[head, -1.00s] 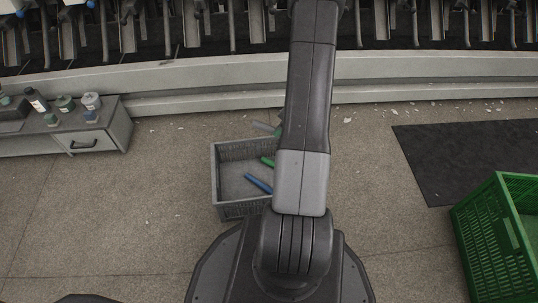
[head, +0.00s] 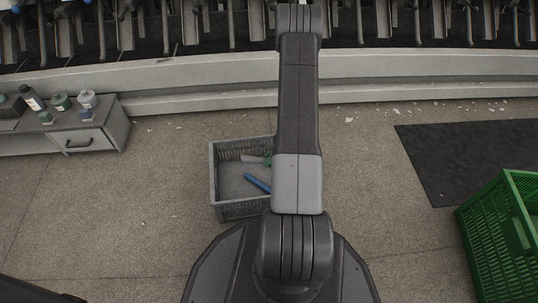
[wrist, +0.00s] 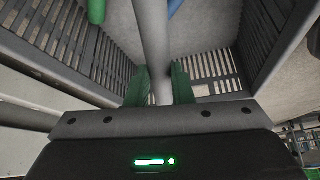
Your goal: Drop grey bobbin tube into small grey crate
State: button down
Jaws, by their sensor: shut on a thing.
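The grey bobbin tube (wrist: 152,35) is between the green fingertips of my gripper (wrist: 160,86), which is shut on it. In the wrist view the tube extends away from the fingers, with crate walls on both sides. The tube's end also shows in the head view (head: 251,159), over the small grey crate (head: 228,211). I cannot tell how high above the crate floor it is. My arm hides the crate's right part and most of the gripper in the head view.
A blue tube (head: 257,183) lies in the crate, and a green tube (wrist: 96,10) shows there in the wrist view. A green crate (head: 490,235) stands at right, near a dark mat (head: 465,160). A bench (head: 85,139) with bottles is at left.

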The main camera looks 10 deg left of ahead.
jog(key=shift+f, duration=0.1)
jog(key=c, duration=1.2)
grip_release()
jog(key=p+v, duration=0.4)
jog(key=v, duration=1)
jog(key=shift+a+f, duration=0.1)
jog(key=shift+f, duration=0.05)
jog(key=b+x, duration=0.4)
jog(key=x, duration=1)
jog(key=shift+f, duration=0.15)
jog(key=shift+r+p, duration=0.35)
jog(key=shift+r, duration=1.35)
